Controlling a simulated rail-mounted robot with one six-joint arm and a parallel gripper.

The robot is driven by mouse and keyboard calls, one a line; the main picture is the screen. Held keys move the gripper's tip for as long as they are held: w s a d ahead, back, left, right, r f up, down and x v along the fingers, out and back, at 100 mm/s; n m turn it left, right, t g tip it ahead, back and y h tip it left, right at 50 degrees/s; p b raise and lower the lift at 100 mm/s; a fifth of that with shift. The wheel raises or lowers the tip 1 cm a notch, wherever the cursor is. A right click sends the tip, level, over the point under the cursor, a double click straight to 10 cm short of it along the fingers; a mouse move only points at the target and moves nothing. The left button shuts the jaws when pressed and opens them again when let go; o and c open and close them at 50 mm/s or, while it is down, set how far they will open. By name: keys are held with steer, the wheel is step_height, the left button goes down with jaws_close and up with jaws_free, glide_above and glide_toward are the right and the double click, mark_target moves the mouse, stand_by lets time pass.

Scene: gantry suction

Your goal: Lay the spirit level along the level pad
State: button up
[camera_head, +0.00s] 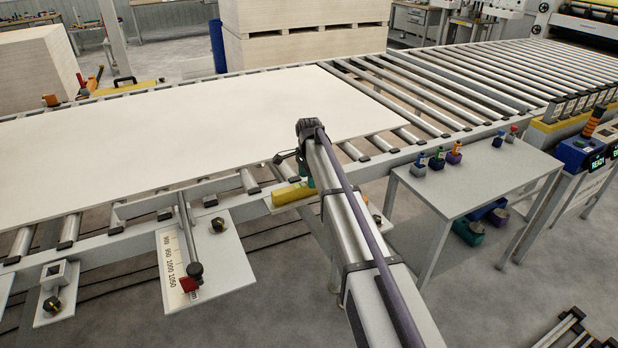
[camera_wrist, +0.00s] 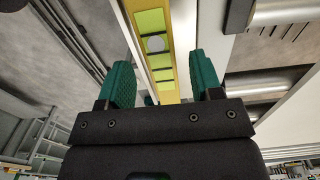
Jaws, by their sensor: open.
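A yellow bar that looks like the spirit level (camera_head: 292,194) lies beside the front rail of the roller conveyor, partly hidden by my arm. In the wrist view the spirit level (camera_wrist: 152,22) shows lime-green windows and a pale round spot. It runs lengthwise into the gap between the two green fingers of my gripper (camera_wrist: 162,78). The fingers are apart, one on each side of it; I see no clear contact. In the head view my gripper is mostly hidden behind the arm. I cannot pick out the level pad with certainty.
A large pale board (camera_head: 180,125) lies on the rollers behind my arm. A plate with a ruler and stop (camera_head: 235,262) sticks out at the front left. A grey table (camera_head: 480,185) with small colored bottles stands to the right. Stacked boards (camera_head: 300,52) stand behind.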

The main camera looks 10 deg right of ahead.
step_height(320, 180, up, 9)
steer(key=p, duration=0.8)
steer(key=s+n, duration=1.5)
steer(key=s, duration=2.1)
steer(key=shift+s+b, duration=0.25)
steer(key=shift+b, duration=0.1)
